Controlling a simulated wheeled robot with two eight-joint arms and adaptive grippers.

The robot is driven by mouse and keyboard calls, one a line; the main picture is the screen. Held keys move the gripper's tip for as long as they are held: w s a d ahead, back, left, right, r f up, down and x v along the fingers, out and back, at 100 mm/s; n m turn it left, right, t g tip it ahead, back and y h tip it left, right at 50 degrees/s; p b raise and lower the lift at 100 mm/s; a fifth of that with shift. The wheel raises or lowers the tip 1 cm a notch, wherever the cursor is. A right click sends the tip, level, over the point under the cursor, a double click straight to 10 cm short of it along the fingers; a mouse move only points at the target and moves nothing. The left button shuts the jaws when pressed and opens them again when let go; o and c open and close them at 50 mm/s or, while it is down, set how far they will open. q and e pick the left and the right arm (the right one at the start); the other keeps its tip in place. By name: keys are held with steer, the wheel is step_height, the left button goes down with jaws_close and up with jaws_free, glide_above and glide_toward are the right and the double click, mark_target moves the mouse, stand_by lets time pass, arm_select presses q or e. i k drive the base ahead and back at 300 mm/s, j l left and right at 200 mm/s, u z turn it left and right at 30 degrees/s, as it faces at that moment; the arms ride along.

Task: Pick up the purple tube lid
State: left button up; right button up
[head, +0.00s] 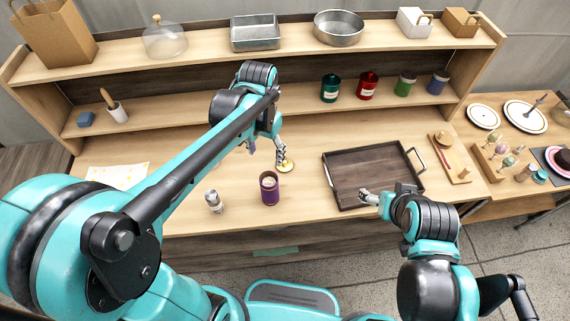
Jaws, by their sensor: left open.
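A purple tube (269,192) stands upright near the front edge of the counter, with pale contents showing at its top. A small round gold-coloured lid (286,167) lies on the counter just behind and right of the tube. It appears to be the purple tube's lid. My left gripper (266,150) is open and points down, with its right finger at the lid's far edge. I cannot tell whether that finger touches the lid. My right gripper (366,197) is at the front part of the dark tray. Its jaw state is unclear.
A dark wooden tray (352,171) lies right of the lid. A small shaker (213,200) stands left of the tube. Several jars, including a red one (367,87), stand on the lower shelf (300,112) behind. A board (450,160) with utensils lies at right.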

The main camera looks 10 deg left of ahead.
mark_target(287, 165)
steer(key=i+l, duration=0.1)
steer(key=l, duration=0.55)
steer(key=i+l+u, duration=0.1)
steer(key=l, duration=0.5)
